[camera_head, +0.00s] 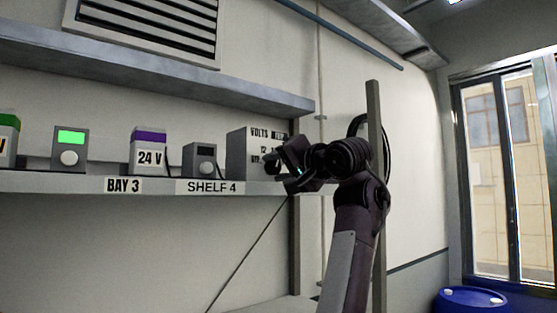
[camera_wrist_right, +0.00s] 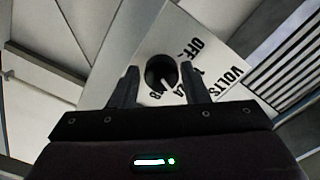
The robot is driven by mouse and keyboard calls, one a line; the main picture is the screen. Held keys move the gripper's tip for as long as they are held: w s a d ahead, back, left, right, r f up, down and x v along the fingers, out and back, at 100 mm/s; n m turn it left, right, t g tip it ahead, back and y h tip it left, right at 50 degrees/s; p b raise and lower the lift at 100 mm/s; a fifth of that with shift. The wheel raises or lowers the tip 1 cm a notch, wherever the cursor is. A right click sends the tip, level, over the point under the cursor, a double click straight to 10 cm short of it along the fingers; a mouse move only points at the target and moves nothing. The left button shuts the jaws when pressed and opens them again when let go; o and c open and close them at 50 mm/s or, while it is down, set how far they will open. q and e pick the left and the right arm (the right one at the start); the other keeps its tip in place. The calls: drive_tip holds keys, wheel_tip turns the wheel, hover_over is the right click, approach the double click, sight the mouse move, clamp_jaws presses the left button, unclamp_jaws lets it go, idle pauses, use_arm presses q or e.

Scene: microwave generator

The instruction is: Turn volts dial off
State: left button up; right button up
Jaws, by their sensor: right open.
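The volts box (camera_head: 238,154) is a grey case on the shelf, with a pale panel lettered VOLTS that also shows in the right wrist view (camera_wrist_right: 205,25). Its round black dial (camera_wrist_right: 160,72) has a pale pointer line aimed at the lower right, toward the numbers and away from OFF; the exact mark is hard to read. My right gripper (camera_head: 278,164) is at the panel front and partly hides it. In the wrist view the open fingers (camera_wrist_right: 160,70) stand either side of the dial, with gaps showing. My left gripper is not in view.
The shelf (camera_head: 80,183) also holds a small dark box with a knob (camera_head: 202,160), a purple-topped 24 V block (camera_head: 148,153) and a grey box with a green screen (camera_head: 70,150). A vertical post (camera_head: 375,120) stands close to my right arm. A blue drum (camera_head: 470,300) is at lower right.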

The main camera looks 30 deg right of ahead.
drive_tip(key=shift+s, duration=0.15)
drive_tip(key=shift+s+r, duration=0.1)
drive_tip(key=c, duration=0.7)
drive_tip(key=shift+n+b, duration=1.55)
drive_tip(key=shift+n, duration=0.25)
drive_tip(key=n+b, duration=0.1)
drive_tip(key=n, duration=0.2)
drive_tip(key=shift+n+b, duration=0.3)
drive_tip(key=shift+b, duration=0.1)
drive_tip(key=n+b, duration=0.1)
drive_tip(key=n, duration=0.1)
drive_tip(key=shift+n, duration=0.4)
drive_tip(key=n, duration=0.2)
drive_tip(key=shift+n, duration=0.4)
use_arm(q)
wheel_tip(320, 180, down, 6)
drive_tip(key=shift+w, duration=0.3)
use_arm(e)
drive_tip(key=n, duration=0.4)
drive_tip(key=shift+a+n, duration=0.1)
drive_tip(key=shift+n, duration=0.3)
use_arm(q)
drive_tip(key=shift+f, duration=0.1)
